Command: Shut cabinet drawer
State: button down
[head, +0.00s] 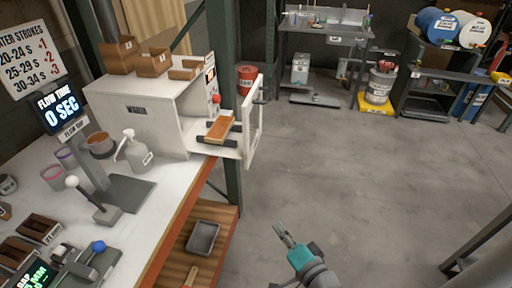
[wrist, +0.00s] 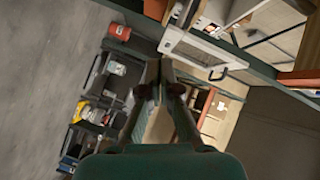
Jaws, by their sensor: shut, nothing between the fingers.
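The white cabinet (head: 150,95) stands on the workbench at left. Its drawer stands pulled out to the right, with its white front panel (head: 253,125) apart from the cabinet body. A brown block (head: 219,128) lies on the dark rails behind the front. In the wrist view the white drawer front (wrist: 197,47) and its dark handle (wrist: 218,75) show at upper right, tilted. My gripper (head: 283,235) is in free air over the floor, in front of and below the drawer, apart from it. Its fingers (wrist: 156,88) are shut and empty.
The workbench (head: 178,195) runs along the left, with a pump bottle (head: 138,152) and cup near the cabinet. A green post (head: 231,185) stands beside the drawer. A grey tray (head: 203,237) sits on the lower shelf. The floor (head: 370,170) to the right is clear.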

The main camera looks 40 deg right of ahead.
jog(key=w+d+r+m+t+y, duration=0.15)
jog(key=w+d+r+m, duration=0.25)
jog(key=w+d+r, duration=0.45)
send_near(248, 141)
jog(key=w+d, duration=0.3)
jog(key=shift+t, duration=0.25)
jog(key=shift+w+a+f, duration=0.15)
jog(key=shift+w+a, duration=0.4)
jog(key=shift+w, duration=0.3)
jog(key=shift+w+a+f, duration=0.15)
jog(key=shift+w+a, duration=0.35)
jog(key=shift+w, duration=0.35)
jog(key=w+a, duration=1.3)
jog(key=w, duration=0.3)
jog(key=shift+w, duration=0.3)
jog(key=shift+r, duration=0.1)
